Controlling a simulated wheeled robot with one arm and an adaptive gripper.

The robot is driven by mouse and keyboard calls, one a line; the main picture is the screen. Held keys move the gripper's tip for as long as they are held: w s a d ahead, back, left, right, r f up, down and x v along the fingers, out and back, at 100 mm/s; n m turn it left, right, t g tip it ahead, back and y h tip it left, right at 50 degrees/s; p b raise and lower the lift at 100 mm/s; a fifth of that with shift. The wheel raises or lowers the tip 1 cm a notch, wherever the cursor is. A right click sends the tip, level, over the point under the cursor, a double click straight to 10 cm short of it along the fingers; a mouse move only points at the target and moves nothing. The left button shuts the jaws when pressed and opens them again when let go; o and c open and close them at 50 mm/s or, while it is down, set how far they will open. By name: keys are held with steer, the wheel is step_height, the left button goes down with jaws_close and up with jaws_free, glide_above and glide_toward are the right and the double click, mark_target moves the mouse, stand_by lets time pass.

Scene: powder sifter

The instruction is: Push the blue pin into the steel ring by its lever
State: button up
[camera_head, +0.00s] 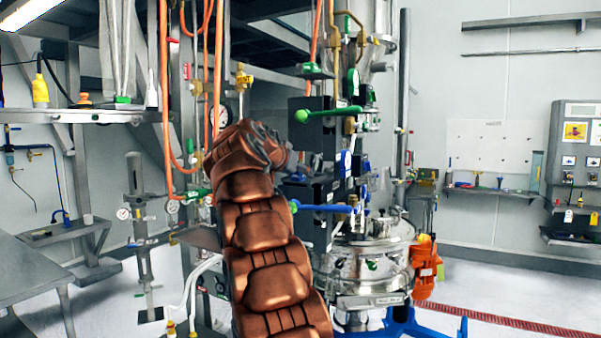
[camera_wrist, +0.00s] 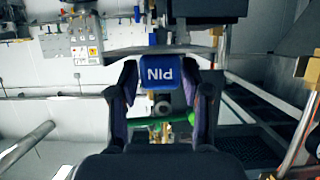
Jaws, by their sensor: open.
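A blue block (camera_wrist: 160,73) with white upside-down "PIN" lettering shows in the wrist view, between the two fingertips of my gripper (camera_wrist: 164,84). The fingers stand apart on either side of it, with a narrow gap to each side. I cannot tell its depth relative to the fingertips. A green-handled bar (camera_wrist: 150,121) shows beyond the fingers, below the block in the picture. A small grey round part (camera_wrist: 163,102) sits just under the block; I cannot tell if it is the steel ring. In the head view my gripper is mostly hidden by my copper-coloured arm.
In the head view a green lever (camera_head: 328,113) and a blue lever (camera_head: 325,208) stick out from black boxes right of my arm. The steel sifter drum (camera_head: 370,262) stands lower right. Orange hoses (camera_head: 165,100) hang at left. A grey table (camera_head: 30,285) is at far left.

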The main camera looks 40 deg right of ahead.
steer(key=shift+c, duration=0.4)
jaws_close()
steer(key=shift+r, duration=0.15)
steer(key=shift+w+r+p, duration=0.1)
steer(key=shift+r+p, duration=0.3)
steer(key=shift+r, duration=1)
